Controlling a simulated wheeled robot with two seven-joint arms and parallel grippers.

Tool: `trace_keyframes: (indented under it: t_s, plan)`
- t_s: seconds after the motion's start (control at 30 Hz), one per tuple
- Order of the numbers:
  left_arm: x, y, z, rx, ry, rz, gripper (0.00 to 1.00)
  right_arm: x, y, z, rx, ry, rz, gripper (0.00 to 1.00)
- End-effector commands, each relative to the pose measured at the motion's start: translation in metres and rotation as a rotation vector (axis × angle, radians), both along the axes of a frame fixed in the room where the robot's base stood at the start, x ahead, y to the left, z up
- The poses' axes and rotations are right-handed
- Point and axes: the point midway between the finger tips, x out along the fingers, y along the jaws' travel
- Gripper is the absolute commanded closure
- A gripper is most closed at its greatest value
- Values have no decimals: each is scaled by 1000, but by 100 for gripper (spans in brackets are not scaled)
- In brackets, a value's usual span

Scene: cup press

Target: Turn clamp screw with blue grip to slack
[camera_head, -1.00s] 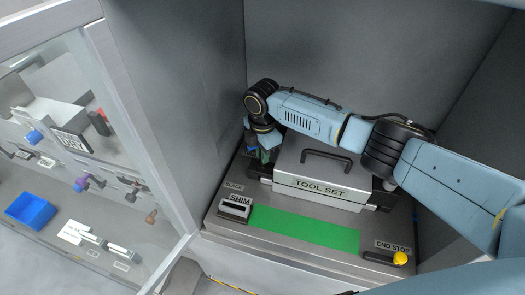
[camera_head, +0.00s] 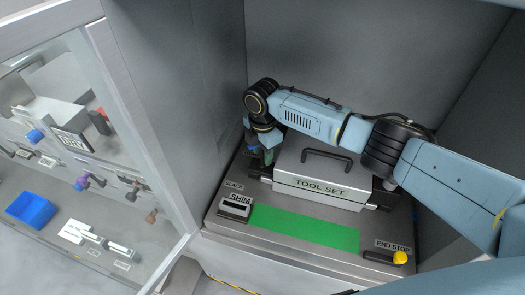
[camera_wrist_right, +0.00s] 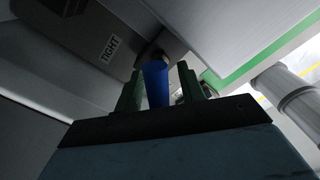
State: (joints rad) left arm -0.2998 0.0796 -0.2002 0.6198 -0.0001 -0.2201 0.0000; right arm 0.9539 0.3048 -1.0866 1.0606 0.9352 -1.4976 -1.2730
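The clamp screw's blue grip (camera_wrist_right: 156,84) stands between the two green fingers of my right gripper (camera_wrist_right: 160,85) in the right wrist view. The left finger is close against it, and a narrow gap shows at the right finger, so the gripper looks open around the grip. A "TIGHT" label (camera_wrist_right: 111,48) is on a grey surface beyond. In the head view my right gripper (camera_head: 262,150) points down at the left end of the grey "TOOL SET" case (camera_head: 318,190). The screw is mostly hidden there by the gripper. My left gripper is out of view.
Cabinet walls close in behind and left.

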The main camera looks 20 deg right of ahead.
Motion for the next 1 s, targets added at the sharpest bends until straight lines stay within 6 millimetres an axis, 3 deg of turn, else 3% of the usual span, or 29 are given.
trace_keyframes:
  t_s: [0.17, 0.27, 0.7, 1.0]
  plan:
    - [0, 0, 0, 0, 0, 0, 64, 0, 0, 6, 0, 0, -1, 61]
    - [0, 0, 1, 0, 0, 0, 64, 1, 0, 19, 1, -2, -1, 61]
    - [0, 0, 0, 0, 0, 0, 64, 0, 0, 112, 1, -3, 1, 61]
    - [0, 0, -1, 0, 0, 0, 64, 0, 0, 134, 0, 0, 0, 61]
